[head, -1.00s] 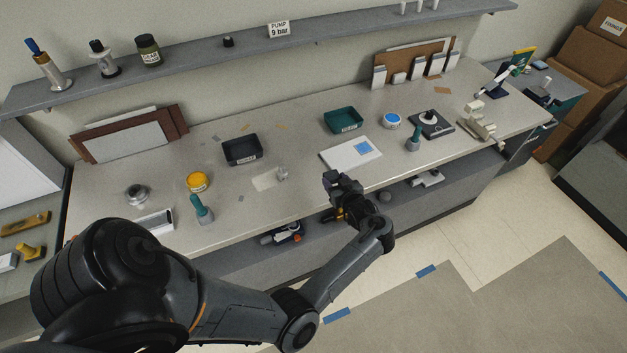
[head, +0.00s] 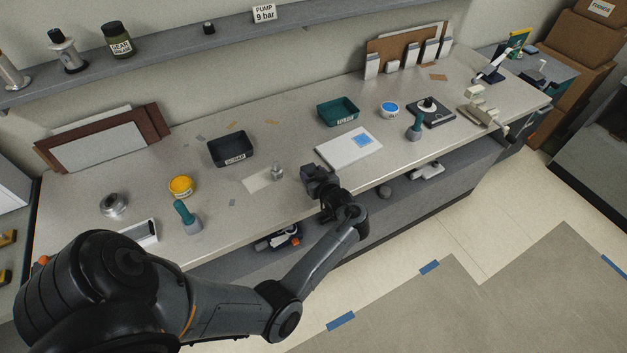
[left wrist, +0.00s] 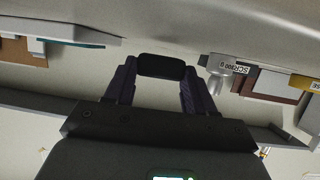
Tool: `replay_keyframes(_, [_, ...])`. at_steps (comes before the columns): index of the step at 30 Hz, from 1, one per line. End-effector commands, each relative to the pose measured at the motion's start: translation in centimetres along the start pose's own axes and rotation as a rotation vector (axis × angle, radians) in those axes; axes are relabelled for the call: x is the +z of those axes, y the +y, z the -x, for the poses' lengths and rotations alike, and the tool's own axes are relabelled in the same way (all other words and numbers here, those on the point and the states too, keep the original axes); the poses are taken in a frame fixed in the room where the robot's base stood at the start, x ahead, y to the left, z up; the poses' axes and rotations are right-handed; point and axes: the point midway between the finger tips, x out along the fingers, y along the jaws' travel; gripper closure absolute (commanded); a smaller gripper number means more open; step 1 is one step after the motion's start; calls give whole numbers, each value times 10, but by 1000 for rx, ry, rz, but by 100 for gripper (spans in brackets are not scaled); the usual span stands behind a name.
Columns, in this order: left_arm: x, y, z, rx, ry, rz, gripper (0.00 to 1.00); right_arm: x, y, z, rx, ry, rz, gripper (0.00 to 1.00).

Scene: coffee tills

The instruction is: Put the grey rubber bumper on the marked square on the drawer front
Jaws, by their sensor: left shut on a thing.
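A white panel (head: 335,155) lies flat on the bench with a blue marked square (head: 362,141) on it; I take it for the drawer front. My left gripper (head: 318,176) is at the bench's front edge, left of and nearer than the panel, apart from the blue square. In the left wrist view the left gripper (left wrist: 160,78) is shut on a dark, rounded block, the rubber bumper (left wrist: 161,66), which sits across between the two fingers. The bumper cannot be made out clearly in the head view. My right gripper is not in view.
A small metal piece (head: 277,173) stands just left of the gripper. Bench surface between the black tray and the panel is largely clear.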

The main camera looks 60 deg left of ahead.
Motion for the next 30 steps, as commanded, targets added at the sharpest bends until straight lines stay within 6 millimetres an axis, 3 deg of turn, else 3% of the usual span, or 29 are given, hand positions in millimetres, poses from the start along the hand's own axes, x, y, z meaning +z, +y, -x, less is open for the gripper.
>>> replay_keyframes(3, [12,-2,-7,-3,1,1,76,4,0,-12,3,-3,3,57])
replay_keyframes(18, [17,-2,-9,-4,0,1,76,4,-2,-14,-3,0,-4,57])
replay_keyframes(19, [16,-2,-8,-4,0,1,41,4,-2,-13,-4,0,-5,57])
replay_keyframes(21, [16,-2,-8,-4,0,1,30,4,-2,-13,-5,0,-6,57])
replay_keyframes(23, [16,-2,-8,-4,0,1,21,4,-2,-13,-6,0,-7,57])
replay_keyframes(30, [16,-2,-8,-4,0,1,20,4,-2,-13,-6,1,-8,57])
